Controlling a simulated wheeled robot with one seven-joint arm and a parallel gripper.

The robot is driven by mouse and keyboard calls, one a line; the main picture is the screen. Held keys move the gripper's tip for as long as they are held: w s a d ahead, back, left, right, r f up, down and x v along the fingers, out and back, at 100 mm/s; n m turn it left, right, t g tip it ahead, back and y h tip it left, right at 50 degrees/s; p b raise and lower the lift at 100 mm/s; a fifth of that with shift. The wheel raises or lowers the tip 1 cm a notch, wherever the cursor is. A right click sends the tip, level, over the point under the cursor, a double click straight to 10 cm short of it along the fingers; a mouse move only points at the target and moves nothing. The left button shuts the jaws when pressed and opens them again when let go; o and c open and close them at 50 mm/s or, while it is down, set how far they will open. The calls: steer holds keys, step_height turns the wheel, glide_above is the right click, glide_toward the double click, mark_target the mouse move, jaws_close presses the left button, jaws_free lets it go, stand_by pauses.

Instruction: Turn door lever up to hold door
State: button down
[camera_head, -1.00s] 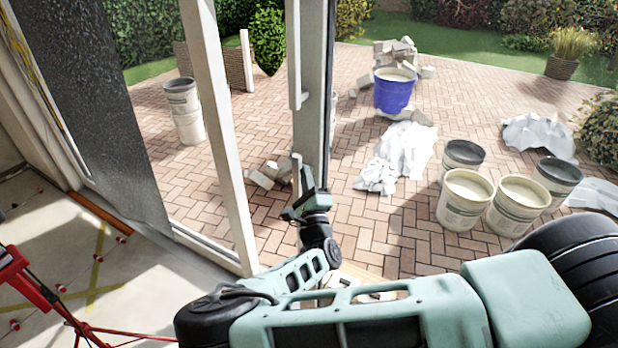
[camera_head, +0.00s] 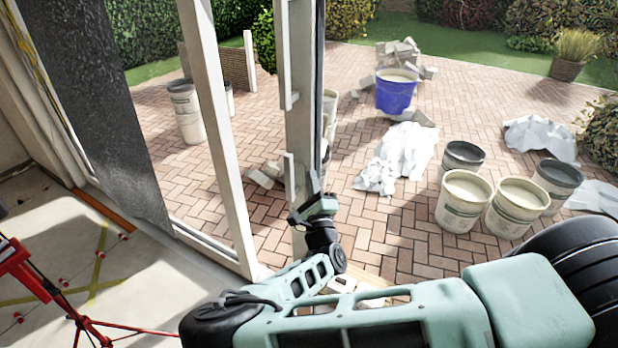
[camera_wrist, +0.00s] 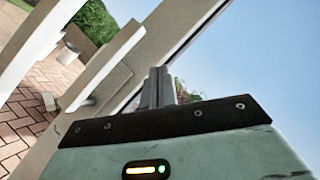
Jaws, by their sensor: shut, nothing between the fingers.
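The door (camera_head: 305,110) is a pale, narrow frame standing open at the patio opening. A white lever (camera_head: 290,176) stands roughly upright along its edge in the head view. In the wrist view a white bar that looks like this lever (camera_wrist: 108,62) runs diagonally, parallel to the door frame, with its mount below it. My gripper (camera_head: 313,180) is just right of the lever, close to the door. The wrist view shows its fingers (camera_wrist: 160,88) shut and empty, in front of the frame. I cannot tell whether they touch the door or lever.
A second white bar (camera_head: 285,55) sits higher on the door. A white post (camera_head: 217,130) stands left of it. Outside are a blue bucket (camera_head: 396,92), several paint buckets (camera_head: 464,200) and rubble (camera_head: 265,175). A red tripod (camera_head: 20,262) stands inside at left. The brick paving between is partly clear.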

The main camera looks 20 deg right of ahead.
steer(key=s+a+b, duration=0.1)
steer(key=s+b, duration=0.2)
steer(key=s, duration=0.6)
steer(key=shift+a, duration=0.2)
steer(key=shift+s+f, duration=0.1)
steer(key=s+d+f+m+g+h+b, duration=0.2)
steer(key=s+d+f+m+g+h, duration=0.15)
steer(key=s+m+g, duration=0.6)
steer(key=s+d+f+m+g+h+b, duration=0.3)
steer(key=s+m+g+h, duration=0.25)
steer(key=m+g, duration=0.7)
steer(key=s+a+r+m+y+b, duration=0.2)
steer(key=s+a+r+m+y, duration=0.3)
steer(key=a+m+y, duration=0.2)
steer(key=s+a+r+m+y+b, duration=0.2)
steer(key=s+a+r+m+y, duration=0.2)
steer(key=a+m+y, duration=0.4)
steer(key=shift+s+a+r+m+b, duration=0.4)
steer(key=shift+s+a+m, duration=0.3)
steer(key=shift+a, duration=0.5)
